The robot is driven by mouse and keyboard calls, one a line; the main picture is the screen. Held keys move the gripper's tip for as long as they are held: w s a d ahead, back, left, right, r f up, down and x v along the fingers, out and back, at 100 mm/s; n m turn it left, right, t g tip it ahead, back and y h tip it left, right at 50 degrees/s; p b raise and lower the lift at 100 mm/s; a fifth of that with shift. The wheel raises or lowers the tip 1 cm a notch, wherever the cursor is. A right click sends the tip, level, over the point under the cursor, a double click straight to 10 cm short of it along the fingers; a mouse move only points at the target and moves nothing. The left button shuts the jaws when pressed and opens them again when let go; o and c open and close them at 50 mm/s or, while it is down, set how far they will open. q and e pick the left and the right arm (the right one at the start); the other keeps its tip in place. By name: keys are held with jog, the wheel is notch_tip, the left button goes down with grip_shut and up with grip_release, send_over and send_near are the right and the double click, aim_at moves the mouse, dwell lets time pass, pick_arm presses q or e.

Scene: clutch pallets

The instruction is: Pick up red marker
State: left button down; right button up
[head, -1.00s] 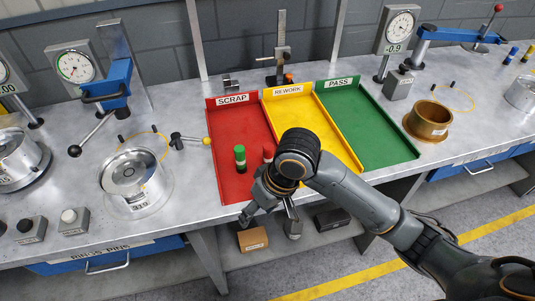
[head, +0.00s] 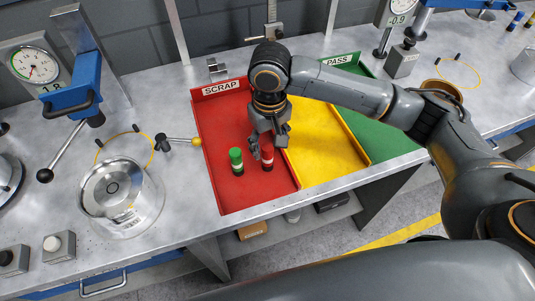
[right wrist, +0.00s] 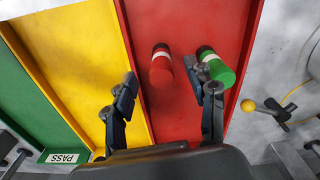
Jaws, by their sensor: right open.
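The red marker (head: 267,161), with a white band and dark base, stands upright in the red SCRAP tray (head: 225,193). The green marker (head: 237,162), also white-banded, stands just left of it. My right gripper (head: 268,143) is open and points down at the red marker from above and behind, partly covering its top. In the right wrist view the red marker (right wrist: 161,68) shows beyond and between the open fingers (right wrist: 161,76), apart from both as far as I can tell. The green marker (right wrist: 214,66) is partly behind one finger there. My left gripper is out of view.
The yellow tray (head: 325,145) and green PASS tray (head: 395,139) adjoin on the right and look empty where visible. Tray walls are low.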

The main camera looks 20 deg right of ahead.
aim_at(268, 158)
jog(key=shift+w+f, duration=0.2)
jog(key=shift+f, duration=0.35)
jog(key=shift+w+f, duration=0.15)
jog(key=shift+f, duration=0.4)
jog(key=shift+f+p, duration=0.35)
jog(key=shift+f, duration=0.25)
notch_tip(268, 158, down, 4)
jog(key=shift+w+r+p, duration=0.1)
jog(key=shift+r+p, duration=0.15)
jog(key=shift+p, duration=0.2)
jog(key=shift+f, duration=0.35)
jog(key=c, duration=1.2)
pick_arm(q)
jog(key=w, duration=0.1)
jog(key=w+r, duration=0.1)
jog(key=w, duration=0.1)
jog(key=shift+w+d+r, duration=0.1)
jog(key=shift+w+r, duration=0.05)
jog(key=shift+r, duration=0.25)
pick_arm(e)
grip_shut()
